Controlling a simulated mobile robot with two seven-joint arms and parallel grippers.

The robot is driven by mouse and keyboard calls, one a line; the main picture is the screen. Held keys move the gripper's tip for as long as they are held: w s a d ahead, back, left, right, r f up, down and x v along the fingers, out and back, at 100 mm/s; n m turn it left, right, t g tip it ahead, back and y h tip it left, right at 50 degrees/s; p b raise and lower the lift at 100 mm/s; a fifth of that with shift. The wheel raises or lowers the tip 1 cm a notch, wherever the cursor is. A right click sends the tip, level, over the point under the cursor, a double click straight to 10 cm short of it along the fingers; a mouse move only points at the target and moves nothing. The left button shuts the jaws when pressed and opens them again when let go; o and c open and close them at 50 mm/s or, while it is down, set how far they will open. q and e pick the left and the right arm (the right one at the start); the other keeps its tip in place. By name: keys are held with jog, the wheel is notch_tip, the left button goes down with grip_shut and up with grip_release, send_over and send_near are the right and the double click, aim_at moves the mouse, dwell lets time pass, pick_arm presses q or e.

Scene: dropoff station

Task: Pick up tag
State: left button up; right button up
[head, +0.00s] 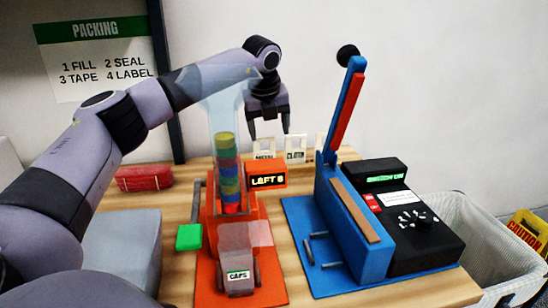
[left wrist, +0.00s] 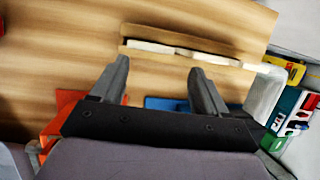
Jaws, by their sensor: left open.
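Several white tags stand in a row at the back of the wooden table. One tag (head: 296,148) has dark lettering too small to read surely, and another (head: 264,150) stands left of it. In the left wrist view, white strips that look like the tags' edges (left wrist: 180,50) lie along a wooden holder (left wrist: 190,42). My left gripper (head: 269,133) points down above the left part of the row, open and empty. In the left wrist view its fingers (left wrist: 158,72) are spread, with bare table between them and the holder beyond. My right gripper is not in view.
An orange dispenser (head: 209,260) with a clear hopper of coloured caps stands in front of the tags. A blue sealer (head: 345,235) with a raised lever is to its right, by a black control box (head: 425,240). A lined basket (head: 500,250) stands at the right.

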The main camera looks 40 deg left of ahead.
aim_at(264, 156)
pick_arm(q)
jog(key=shift+w+a+f+g+y, duration=0.25)
jog(key=shift+a+f+g+y, duration=0.15)
jog(key=shift+a+f+y, duration=0.35)
jog(key=shift+s+x, duration=0.15)
jog(key=shift+x, duration=1.7)
jog(key=shift+s+x, duration=0.1)
jog(key=shift+x, duration=1.7)
jog(key=shift+d+f, duration=0.1)
jog(key=shift+d, duration=0.05)
jog(key=c, duration=0.7)
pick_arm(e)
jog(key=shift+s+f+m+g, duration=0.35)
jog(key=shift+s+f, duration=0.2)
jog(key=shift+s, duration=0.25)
